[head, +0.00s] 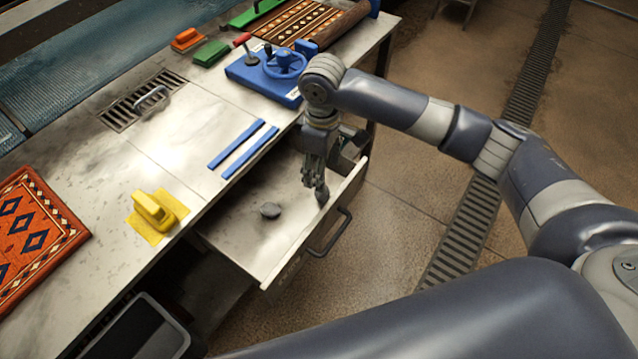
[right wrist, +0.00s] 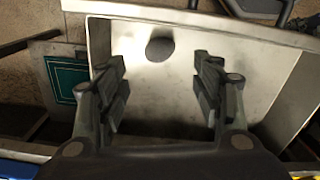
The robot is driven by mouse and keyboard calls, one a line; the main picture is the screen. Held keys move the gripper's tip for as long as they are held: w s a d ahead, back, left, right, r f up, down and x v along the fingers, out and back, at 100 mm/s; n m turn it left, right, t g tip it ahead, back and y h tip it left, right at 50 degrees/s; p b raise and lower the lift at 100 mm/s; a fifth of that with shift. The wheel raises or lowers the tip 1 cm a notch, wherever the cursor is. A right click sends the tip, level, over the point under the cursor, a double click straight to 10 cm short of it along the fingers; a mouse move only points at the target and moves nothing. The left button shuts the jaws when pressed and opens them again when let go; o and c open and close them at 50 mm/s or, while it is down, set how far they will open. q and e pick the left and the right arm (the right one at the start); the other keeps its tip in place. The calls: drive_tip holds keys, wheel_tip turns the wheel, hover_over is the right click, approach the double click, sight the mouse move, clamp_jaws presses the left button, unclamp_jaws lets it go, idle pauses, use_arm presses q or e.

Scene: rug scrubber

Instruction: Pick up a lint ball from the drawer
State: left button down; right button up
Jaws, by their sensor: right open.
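The drawer (head: 240,236) under the workbench is pulled open, and it also shows in the right wrist view (right wrist: 262,52). A dark grey lint ball (head: 270,210) lies on the drawer floor. In the right wrist view the lint ball (right wrist: 160,48) sits beyond the fingertips, roughly in line with the gap between them. My left gripper is not in view.
The drawer has raised walls and a dark front handle (head: 330,232). On the bench are a yellow brush (head: 152,210), two blue strips (head: 245,150), a blue device with a handwheel (head: 284,64) and a patterned rug (head: 35,235). Open floor lies right of the drawer.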

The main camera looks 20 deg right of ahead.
drive_tip(key=f, duration=0.1)
drive_tip(key=s+f, duration=0.1)
drive_tip(key=f, duration=0.1)
drive_tip(key=shift+w+f, duration=0.1)
drive_tip(key=shift+f, duration=0.15)
drive_tip(key=f, duration=0.4)
drive_tip(key=shift+w+d+f+p, duration=0.1)
drive_tip(key=shift+w+f+p, duration=0.15)
drive_tip(key=shift+p, duration=0.15)
drive_tip(key=shift+f, duration=0.2)
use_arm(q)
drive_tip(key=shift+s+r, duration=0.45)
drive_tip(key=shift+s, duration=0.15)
use_arm(e)
drive_tip(key=shift+w, duration=0.1)
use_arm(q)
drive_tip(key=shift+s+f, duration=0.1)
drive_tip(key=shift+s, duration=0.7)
use_arm(e)
drive_tip(key=c, duration=0.8)
